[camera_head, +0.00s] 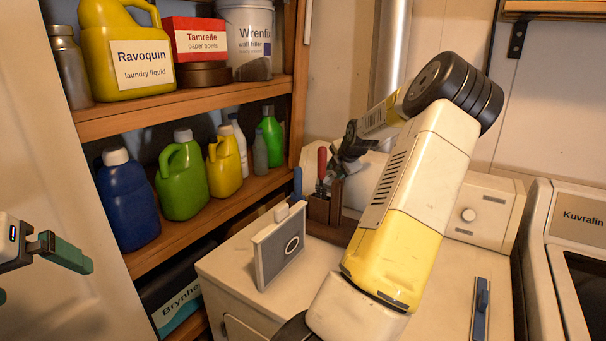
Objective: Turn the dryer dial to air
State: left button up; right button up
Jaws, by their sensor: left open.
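The dryer (220,272) is the cream machine in the middle, with a raised panel (500,228) at its back. A round pale dial (468,215) shows on that panel, just right of my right arm. Its setting marks are too small to read. My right arm crosses in front of the panel and hides its middle part. My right gripper (334,178) is small and dark, beyond the arm near a tool caddy, left of the dial and apart from it. Its jaws are unclear. My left gripper (38,274) is open at the left edge, far from the dial.
A wooden caddy (320,209) with red- and blue-handled tools and a grey framed panel (278,250) stand on the dryer top. A blue-grey object (481,308) lies at its right. Shelves of bottles (182,180) stand left. Another machine (570,240) stands right.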

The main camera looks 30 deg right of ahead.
jog(key=v, duration=0.5)
jog(key=shift+s+a+r, duration=0.1)
jog(key=shift+a, duration=0.05)
dwell(0.3)
